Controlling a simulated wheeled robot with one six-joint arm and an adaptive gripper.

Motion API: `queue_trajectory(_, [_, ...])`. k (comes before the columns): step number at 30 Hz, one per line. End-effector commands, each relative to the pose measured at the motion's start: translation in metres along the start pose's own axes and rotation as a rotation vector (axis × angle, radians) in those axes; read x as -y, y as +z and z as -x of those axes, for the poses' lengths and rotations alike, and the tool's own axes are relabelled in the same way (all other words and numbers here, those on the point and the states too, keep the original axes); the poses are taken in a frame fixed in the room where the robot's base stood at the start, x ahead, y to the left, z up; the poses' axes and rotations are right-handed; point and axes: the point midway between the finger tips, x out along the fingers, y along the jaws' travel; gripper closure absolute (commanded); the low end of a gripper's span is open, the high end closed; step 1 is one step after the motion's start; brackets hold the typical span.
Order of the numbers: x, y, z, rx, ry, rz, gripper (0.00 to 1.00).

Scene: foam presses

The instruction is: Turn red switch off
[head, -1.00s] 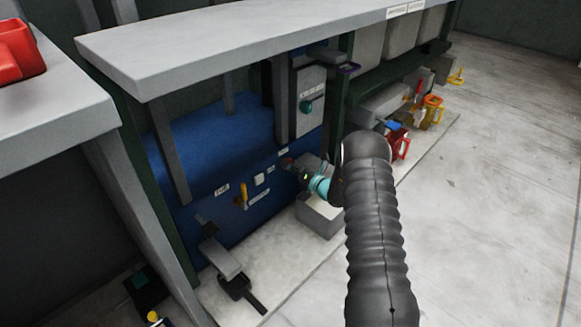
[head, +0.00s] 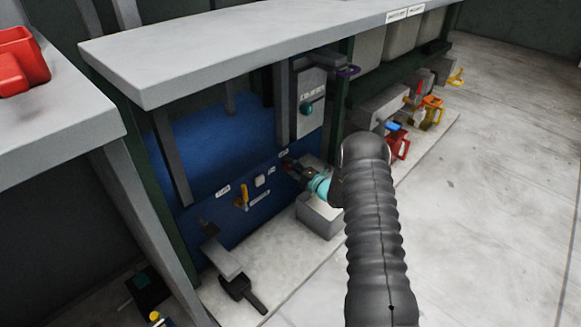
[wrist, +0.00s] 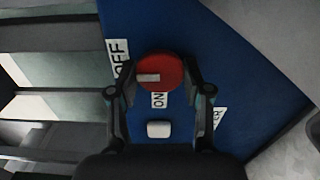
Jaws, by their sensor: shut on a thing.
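The red switch (wrist: 172,68) is a round red disc with a white mark, on a blue panel (wrist: 226,78). In the wrist view the white mark lies on the disc's left part, on the side of the OFF label (wrist: 120,58). The ON label (wrist: 159,100) is just below the disc. My gripper (wrist: 160,84) is shut on the red switch, with a finger on each side of it. In the head view my gripper (head: 300,172) reaches the blue panel's right part and hides most of the switch.
A white square button (head: 260,181) and a yellow lever (head: 243,196) are on the panel, left of my gripper. A grey box (head: 318,215) stands below it. A grey box with a teal knob (head: 307,109) is above. The grey worktop (head: 240,50) overhangs the panel.

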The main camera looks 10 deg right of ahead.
Motion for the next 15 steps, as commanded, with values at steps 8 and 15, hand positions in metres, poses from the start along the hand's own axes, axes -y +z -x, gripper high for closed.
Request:
queue_trajectory(8, [-0.0017,0.0021,-0.0006,0.004,0.002,-0.061,0.86])
queue_trajectory(15, [-0.0015,0.0021,-0.0004,0.004,0.002,-0.070,0.86])
